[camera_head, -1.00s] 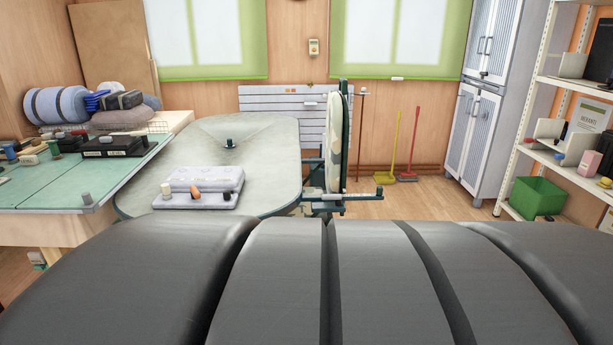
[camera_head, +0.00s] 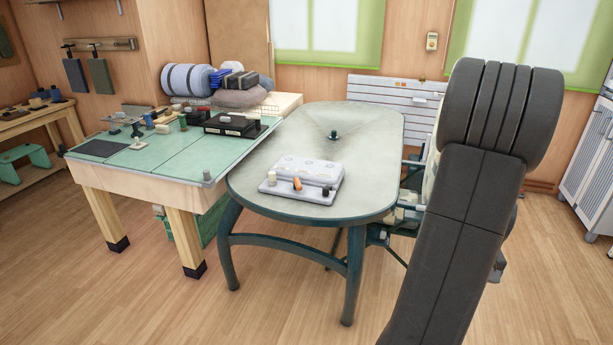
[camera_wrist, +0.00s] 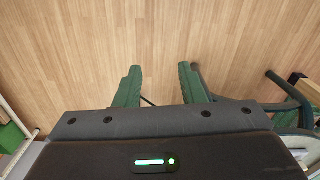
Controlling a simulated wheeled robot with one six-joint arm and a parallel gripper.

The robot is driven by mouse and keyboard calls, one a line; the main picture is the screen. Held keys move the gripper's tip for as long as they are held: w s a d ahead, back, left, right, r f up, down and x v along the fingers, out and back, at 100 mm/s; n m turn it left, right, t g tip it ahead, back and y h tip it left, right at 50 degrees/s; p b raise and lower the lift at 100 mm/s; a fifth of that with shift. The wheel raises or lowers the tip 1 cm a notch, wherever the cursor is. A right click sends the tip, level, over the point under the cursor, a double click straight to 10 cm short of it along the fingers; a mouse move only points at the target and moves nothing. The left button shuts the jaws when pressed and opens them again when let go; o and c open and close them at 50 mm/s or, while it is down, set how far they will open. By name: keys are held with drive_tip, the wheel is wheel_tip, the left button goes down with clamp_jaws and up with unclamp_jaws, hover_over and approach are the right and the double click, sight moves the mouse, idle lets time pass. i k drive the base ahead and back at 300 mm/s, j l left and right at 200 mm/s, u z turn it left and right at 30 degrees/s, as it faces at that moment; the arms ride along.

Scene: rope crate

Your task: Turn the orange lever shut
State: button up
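The orange lever (camera_head: 297,184) is small and sits at the front of a pale grey block-like unit (camera_head: 310,170) on the oval table. A cream knob (camera_head: 271,177) and a dark-topped knob (camera_head: 326,191) stand on either side of it. The lever is too small to tell its exact angle. In the wrist view my gripper (camera_wrist: 160,83) has its two green fingers apart with nothing between them. It points at the wooden floor, and the lever is not in that view. In the head view my gripper is not visible; my dark arm fills the right side.
The oval grey-green table (camera_head: 245,190) stands on dark green legs. A green-topped workbench (camera_head: 150,165) with several tools and a black box adjoins it at left. Floor (camera_head: 290,290) in front is clear. In the wrist view green tubing (camera_wrist: 283,85) lies right of the fingers.

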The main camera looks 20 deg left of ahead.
sight(297, 185)
drive_tip(key=i+j+u, duration=0.35)
drive_tip(key=i+j, duration=0.45)
drive_tip(key=j, duration=0.2)
drive_tip(key=i+j+u, duration=0.35)
drive_tip(key=i+j, duration=0.4)
drive_tip(key=i, duration=0.2)
